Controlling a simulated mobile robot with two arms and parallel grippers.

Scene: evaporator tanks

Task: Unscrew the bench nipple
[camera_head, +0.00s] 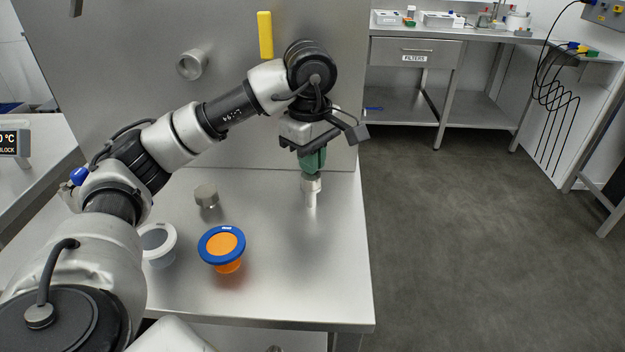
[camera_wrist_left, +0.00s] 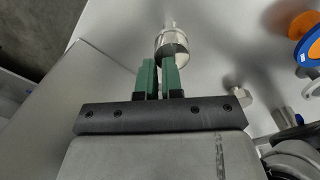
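The fitting I take for the bench nipple (camera_head: 311,186) is a pale metal piece, with a broad upper part and a narrower stem below. It stands upright near the right side of the steel bench (camera_head: 270,290). My left gripper (camera_head: 313,168) points down at its top, with green fingers close together. In the left wrist view the fingers (camera_wrist_left: 160,64) show a narrow gap, and the nipple (camera_wrist_left: 171,42) lies at their tips, partly behind the right-hand finger. I cannot tell whether they grip it. My right gripper is not in view.
A metal cap (camera_head: 206,195), a white-rimmed cup (camera_head: 172,240) and an orange cup with a blue rim (camera_head: 243,248) stand left of the nipple. A steel panel (camera_head: 130,65) with a short pipe stub (camera_head: 192,64) rises behind. Open floor (camera_head: 450,230) lies right.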

